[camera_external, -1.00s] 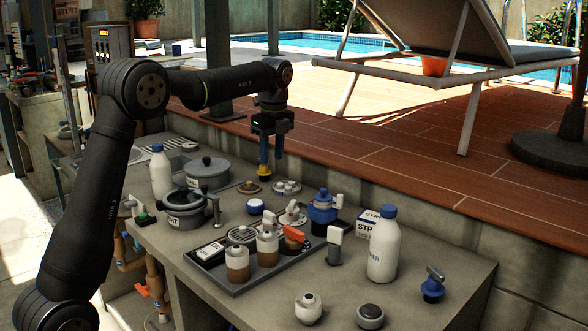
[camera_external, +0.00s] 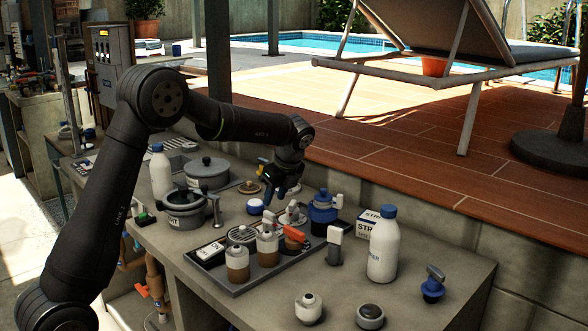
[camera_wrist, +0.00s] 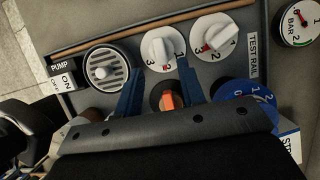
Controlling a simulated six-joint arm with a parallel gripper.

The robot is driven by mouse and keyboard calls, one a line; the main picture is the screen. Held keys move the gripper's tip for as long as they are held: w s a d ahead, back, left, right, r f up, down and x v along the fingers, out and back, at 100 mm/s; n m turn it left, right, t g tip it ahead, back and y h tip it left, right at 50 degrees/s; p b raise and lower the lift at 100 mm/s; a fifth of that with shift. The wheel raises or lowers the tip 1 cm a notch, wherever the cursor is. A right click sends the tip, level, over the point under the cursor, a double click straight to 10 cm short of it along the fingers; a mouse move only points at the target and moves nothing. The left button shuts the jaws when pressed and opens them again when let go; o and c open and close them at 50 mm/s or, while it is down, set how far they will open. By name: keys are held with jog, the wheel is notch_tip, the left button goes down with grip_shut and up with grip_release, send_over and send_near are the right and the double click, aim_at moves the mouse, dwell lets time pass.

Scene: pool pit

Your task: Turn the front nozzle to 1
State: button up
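Two white dials with raised white grips and numbers stand side by side on the grey tray: a left dial (camera_wrist: 162,47) and a right dial (camera_wrist: 215,35). Each has a red mark. A blue dial (camera_wrist: 245,100) with 0, 1 and 2 lies right of an orange knob (camera_wrist: 168,98). No label shows which one is the front nozzle. My gripper (camera_wrist: 160,82) is open, its two blue fingers apart with nothing held, the orange knob showing between them. In the external view my gripper (camera_external: 281,197) hangs over the back of the tray (camera_external: 236,291).
A pump switch (camera_wrist: 62,82) and round grille (camera_wrist: 105,68) lie left of the dials. A bar gauge (camera_wrist: 298,22) is at the upper right. A white bottle (camera_external: 384,248) stands to the right.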

aim_at(269, 212)
jog(key=x, duration=0.6)
grip_shut()
